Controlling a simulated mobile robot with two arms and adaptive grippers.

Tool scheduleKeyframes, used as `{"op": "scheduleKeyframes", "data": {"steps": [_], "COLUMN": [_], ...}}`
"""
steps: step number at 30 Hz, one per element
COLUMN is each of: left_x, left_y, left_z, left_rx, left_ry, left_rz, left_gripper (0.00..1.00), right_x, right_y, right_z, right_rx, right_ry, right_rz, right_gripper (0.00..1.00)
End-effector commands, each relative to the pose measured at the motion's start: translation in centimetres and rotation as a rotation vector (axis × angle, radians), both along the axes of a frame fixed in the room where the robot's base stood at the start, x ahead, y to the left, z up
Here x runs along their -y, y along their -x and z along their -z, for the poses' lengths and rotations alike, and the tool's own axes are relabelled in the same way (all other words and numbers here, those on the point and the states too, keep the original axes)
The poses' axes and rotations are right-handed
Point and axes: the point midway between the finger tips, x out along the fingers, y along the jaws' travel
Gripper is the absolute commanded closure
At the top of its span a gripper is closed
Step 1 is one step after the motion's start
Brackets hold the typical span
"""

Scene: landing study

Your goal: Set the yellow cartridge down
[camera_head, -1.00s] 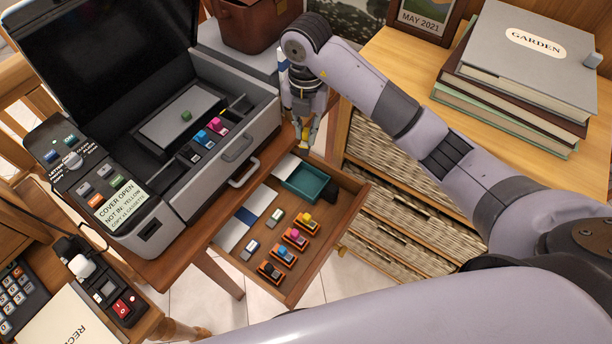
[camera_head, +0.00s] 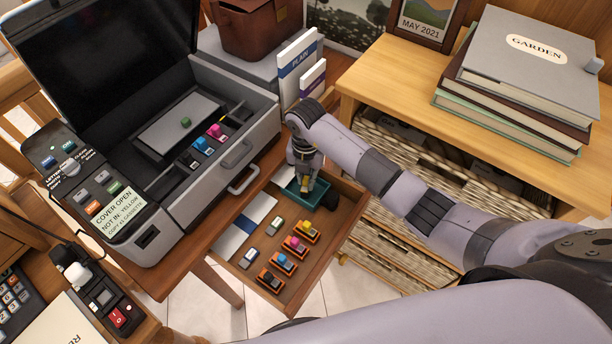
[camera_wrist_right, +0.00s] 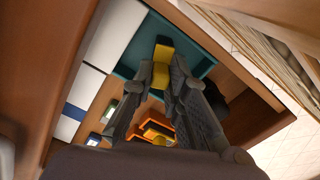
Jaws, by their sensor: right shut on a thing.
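My right gripper (camera_head: 304,186) reaches down over the teal tray (camera_head: 328,192) in the back of the open drawer. It is shut on the yellow cartridge (camera_wrist_right: 161,66), which shows between the fingers in the wrist view. The cartridge overlaps the teal tray (camera_wrist_right: 128,62) there. I cannot tell whether it touches the tray floor. In the head view the fingers hide most of the cartridge. My left gripper is not in view.
The open copier (camera_head: 235,165) holds blue and pink cartridges; its panel (camera_head: 118,205) reads "COVER OPEN", "NOT IN: YELLOW". Several orange holders (camera_head: 283,263) with coloured tops stand in the drawer (camera_head: 300,290). The wooden cabinet (camera_head: 400,85) borders the drawer's right.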

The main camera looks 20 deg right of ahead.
Motion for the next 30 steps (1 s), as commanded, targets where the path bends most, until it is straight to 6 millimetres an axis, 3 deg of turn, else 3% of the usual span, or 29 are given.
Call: {"op": "scheduleKeyframes", "data": {"steps": [10, 11, 19, 30], "left_x": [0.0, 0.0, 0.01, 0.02], "left_y": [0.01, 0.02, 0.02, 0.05], "left_z": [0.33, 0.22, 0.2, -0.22], "left_rx": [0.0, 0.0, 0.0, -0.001], "left_ry": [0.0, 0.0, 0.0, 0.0], "left_rz": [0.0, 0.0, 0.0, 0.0], "left_gripper": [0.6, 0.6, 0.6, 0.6], "right_x": [-0.01, -0.03, -0.02, -0.03], "right_y": [-0.02, -0.02, 0.0, -0.01], "right_z": [0.43, 0.3, 0.28, -0.34], "right_rx": [0.0, 0.0, 0.0, 0.0], "right_ry": [-0.001, -0.001, -0.001, -0.001], "right_rz": [0.0, 0.0, 0.0, 0.0], "right_gripper": [1.0, 0.84, 0.66, 0.66]}}
